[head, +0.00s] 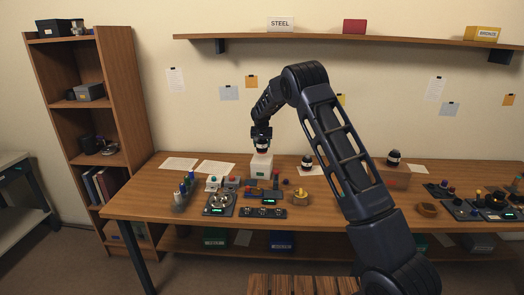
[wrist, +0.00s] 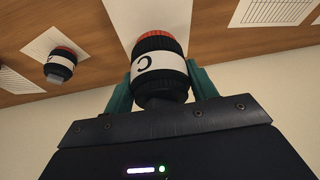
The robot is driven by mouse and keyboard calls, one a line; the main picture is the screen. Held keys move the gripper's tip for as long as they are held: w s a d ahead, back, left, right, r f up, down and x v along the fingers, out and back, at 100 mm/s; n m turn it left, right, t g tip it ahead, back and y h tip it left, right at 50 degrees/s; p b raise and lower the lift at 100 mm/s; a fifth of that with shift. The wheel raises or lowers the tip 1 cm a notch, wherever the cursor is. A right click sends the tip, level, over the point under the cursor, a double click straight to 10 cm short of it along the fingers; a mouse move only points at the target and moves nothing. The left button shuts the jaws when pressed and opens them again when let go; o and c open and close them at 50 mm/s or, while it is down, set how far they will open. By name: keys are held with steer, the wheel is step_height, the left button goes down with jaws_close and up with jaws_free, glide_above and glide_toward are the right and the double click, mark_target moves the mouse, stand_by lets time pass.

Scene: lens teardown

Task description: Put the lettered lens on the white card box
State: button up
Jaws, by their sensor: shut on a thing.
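My gripper (head: 261,134) is shut on a black lens (head: 262,147) with a white band. In the wrist view the lens (wrist: 159,62) shows a letter C on the band and a red ring at its far end, between my green fingers (wrist: 160,88). In the head view the lens is right over the white card box (head: 261,166) on the bench. The box's pale surface (wrist: 150,12) shows beyond the lens in the wrist view. I cannot tell whether the lens touches the box top.
A second banded lens (head: 307,161) stands on a paper to the right; it also shows in the wrist view (wrist: 60,66). A third dark lens (head: 393,157) stands farther right. Small devices (head: 220,203) and bottles (head: 184,190) crowd the bench's front left. A shelf (head: 350,40) runs above.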

mark_target(262, 150)
steer(key=shift+f, duration=1.7)
steer(key=shift+f, duration=0.25)
steer(key=shift+f, duration=0.2)
steer(key=shift+s+f, duration=0.1)
steer(key=shift+f, duration=0.15)
steer(key=shift+c, duration=0.8)
steer(key=o, duration=1.5)
steer(key=shift+f, duration=0.2)
steer(key=shift+o, duration=0.2)
steer(key=shift+r, duration=0.4)
steer(key=v, duration=1.2)
steer(key=shift+r, duration=0.45)
steer(key=shift+d, duration=0.1)
